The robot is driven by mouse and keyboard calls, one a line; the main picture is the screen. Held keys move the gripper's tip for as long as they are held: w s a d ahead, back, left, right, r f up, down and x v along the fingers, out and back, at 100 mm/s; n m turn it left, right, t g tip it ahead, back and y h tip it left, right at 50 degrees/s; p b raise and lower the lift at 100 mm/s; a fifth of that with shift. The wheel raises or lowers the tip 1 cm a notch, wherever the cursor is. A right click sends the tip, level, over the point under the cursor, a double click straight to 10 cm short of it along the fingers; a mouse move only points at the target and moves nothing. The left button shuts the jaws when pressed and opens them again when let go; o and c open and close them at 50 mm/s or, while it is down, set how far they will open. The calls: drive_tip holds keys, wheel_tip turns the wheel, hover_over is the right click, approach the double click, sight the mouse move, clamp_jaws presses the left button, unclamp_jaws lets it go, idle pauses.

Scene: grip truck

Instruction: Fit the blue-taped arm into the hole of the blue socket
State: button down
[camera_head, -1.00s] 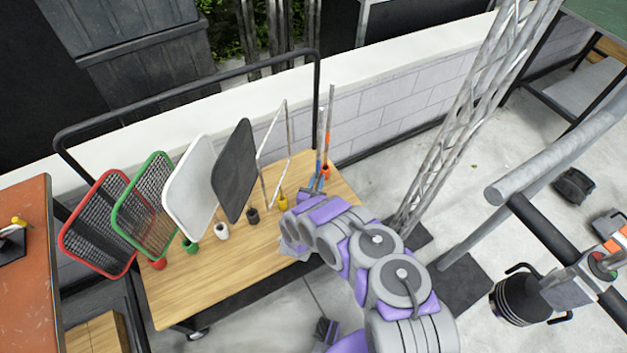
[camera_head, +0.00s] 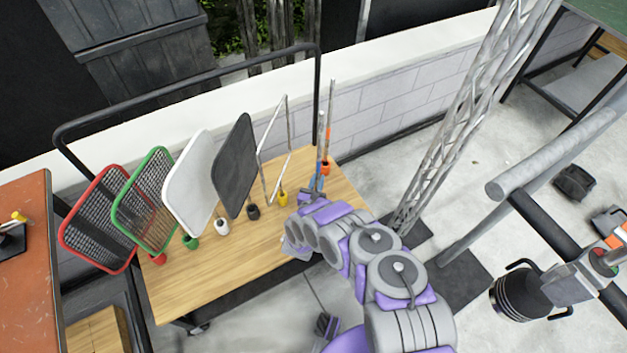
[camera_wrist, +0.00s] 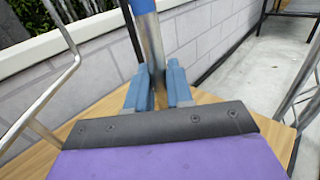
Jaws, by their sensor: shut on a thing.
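The blue-taped arm is a grey metal tube (camera_head: 320,135) with a band of blue tape, standing near upright at the right end of the wooden table. In the wrist view the tube (camera_wrist: 154,45) rises between the two blue-grey fingers of my gripper (camera_wrist: 158,88), blue tape at its top. The fingers are shut on it. In the head view my gripper (camera_head: 313,193) is at the lower part of the arm, just left of the orange socket. The blue socket and the arm's lower end cannot be made out; my gripper covers that area.
The wooden table (camera_head: 215,265) bears a row of coloured sockets. The yellow socket (camera_head: 283,198) holds a bare metal frame (camera_head: 264,165) left of my gripper. An orange-taped arm stands in the orange socket (camera_head: 325,167), close by. A black rail and wall stand behind.

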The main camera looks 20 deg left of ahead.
idle(0.3)
drive_tip(key=c, duration=0.9)
unclamp_jaws()
drive_tip(key=shift+s, duration=0.1)
drive_tip(key=s, duration=0.5)
drive_tip(key=s+d, duration=0.1)
drive_tip(key=s, duration=1.1)
drive_tip(key=shift+s+d+p, duration=0.15)
drive_tip(key=shift+d+p, duration=0.05)
drive_tip(key=shift+p, duration=0.15)
